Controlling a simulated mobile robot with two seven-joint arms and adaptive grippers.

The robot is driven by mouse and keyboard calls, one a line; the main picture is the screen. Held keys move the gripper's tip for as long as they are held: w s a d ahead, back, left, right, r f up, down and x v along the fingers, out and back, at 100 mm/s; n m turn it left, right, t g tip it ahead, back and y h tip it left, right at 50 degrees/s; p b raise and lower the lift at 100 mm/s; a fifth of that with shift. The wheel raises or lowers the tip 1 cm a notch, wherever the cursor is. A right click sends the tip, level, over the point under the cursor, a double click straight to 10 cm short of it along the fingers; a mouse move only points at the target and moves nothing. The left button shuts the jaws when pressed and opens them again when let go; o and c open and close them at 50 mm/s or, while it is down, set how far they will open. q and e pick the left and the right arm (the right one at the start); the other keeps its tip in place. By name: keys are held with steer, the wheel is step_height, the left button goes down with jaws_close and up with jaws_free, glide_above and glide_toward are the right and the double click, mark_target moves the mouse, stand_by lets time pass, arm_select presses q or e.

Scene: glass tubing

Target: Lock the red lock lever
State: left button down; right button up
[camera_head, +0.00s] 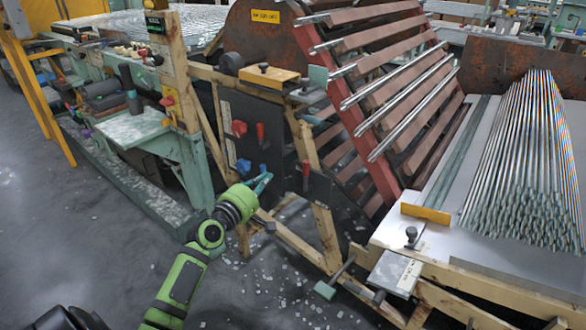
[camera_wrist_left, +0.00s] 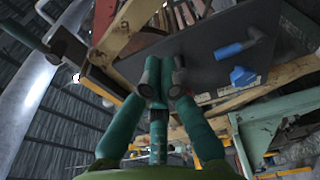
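Red parts show on the dark upright panels in the head view: a red block (camera_head: 239,128), a slim red handle (camera_head: 260,133) beside it, and another upright red handle (camera_head: 306,172) farther right. I cannot tell which is the lock lever. My left gripper (camera_head: 265,182) is in front of the lower part of the dark panel, below the red block and left of the right red handle. In the left wrist view its teal fingers (camera_wrist_left: 163,80) converge with tips close together, and nothing is seen held. My right gripper is out of view.
Two blue handles (camera_head: 243,166) sit on the dark panel near my gripper; blue handles (camera_wrist_left: 240,48) also show in the wrist view. Wooden frame posts (camera_head: 327,235) stand close by. A red slanted rack (camera_head: 350,115) and glass tubes (camera_head: 525,150) are at right. Open floor lies at left.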

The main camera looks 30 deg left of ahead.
mark_target(308, 175)
arm_select(q)
steer(key=w, duration=0.3)
steer(key=w+d, duration=0.1)
steer(key=w, duration=0.5)
steer(key=shift+w+d, duration=0.2)
steer(key=shift+d, duration=0.2)
steer(key=shift+s+d, duration=0.2)
steer(key=shift+d, duration=0.5)
steer(key=shift+d+m, duration=0.3)
steer(key=shift+m, duration=0.1)
